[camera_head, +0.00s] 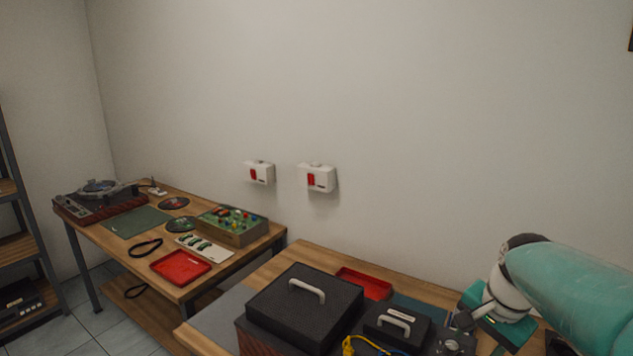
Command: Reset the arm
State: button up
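My arm, teal and white, shows at the lower right of the head view, over the right end of the near table (262,272). Its wrist part points down toward the table top. The fingers of my gripper are not clearly visible, as the lower edge of the picture cuts off that area. I cannot see anything held.
A large black box lid with a handle (300,312) and a smaller black lid (397,322) sit on the near table, with a red tray (363,283) behind. The left table holds a turntable (100,196), a knobbed box (232,226) and a red tray (180,267). Two switch boxes (317,178) hang on the wall.

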jog(key=s+a+r+n+t, duration=0.1)
jog(key=s+a+n+t, duration=0.2)
jog(key=s+a+n, duration=0.8)
jog(key=s+a, duration=0.1)
jog(key=a, duration=0.2)
